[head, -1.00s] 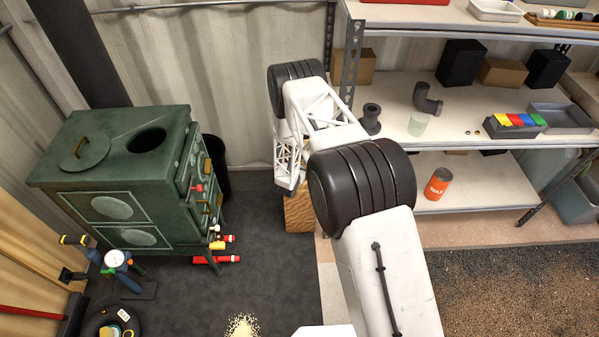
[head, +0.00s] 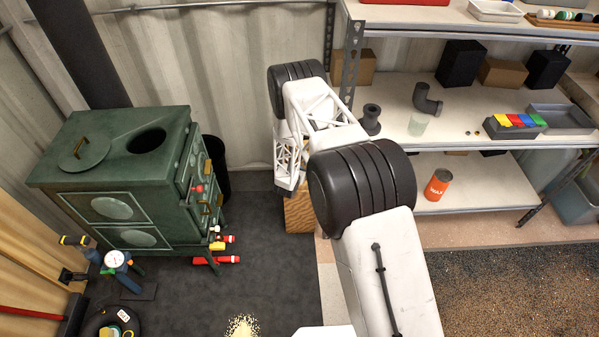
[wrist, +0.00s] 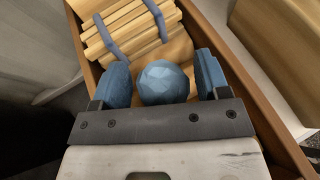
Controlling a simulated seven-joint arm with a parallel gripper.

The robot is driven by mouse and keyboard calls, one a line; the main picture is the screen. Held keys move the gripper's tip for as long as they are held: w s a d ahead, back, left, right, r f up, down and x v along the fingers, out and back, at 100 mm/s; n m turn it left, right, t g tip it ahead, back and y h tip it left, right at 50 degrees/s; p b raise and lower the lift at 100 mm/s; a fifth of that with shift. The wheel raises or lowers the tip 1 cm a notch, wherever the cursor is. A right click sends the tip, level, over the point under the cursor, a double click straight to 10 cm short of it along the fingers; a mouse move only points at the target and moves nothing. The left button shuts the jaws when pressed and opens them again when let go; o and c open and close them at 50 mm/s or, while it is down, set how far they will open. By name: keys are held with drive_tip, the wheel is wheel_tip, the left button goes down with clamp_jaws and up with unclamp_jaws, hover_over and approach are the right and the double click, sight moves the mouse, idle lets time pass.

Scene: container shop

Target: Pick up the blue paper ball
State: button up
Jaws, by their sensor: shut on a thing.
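The blue paper ball (wrist: 163,82), faceted and round, sits between the two blue finger pads of my gripper (wrist: 162,64) in the wrist view. My gripper is shut on it. The ball is inside or just above a brown wooden box (wrist: 247,82), whose rim runs along the right; I cannot tell whether the ball touches what is under it. In the head view the box (head: 299,214) stands on the floor behind my arm, which hides the ball and the fingers.
A bundle of wooden sticks (wrist: 130,32) with blue-grey bands lies just beyond the ball. In the head view a green stove (head: 120,180) stands to the left, and metal shelving (head: 470,190) with a wax can (head: 438,185) stands to the right. Dark floor lies between.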

drive_tip(key=shift+r, duration=0.2)
drive_tip(key=shift+r, duration=4.85)
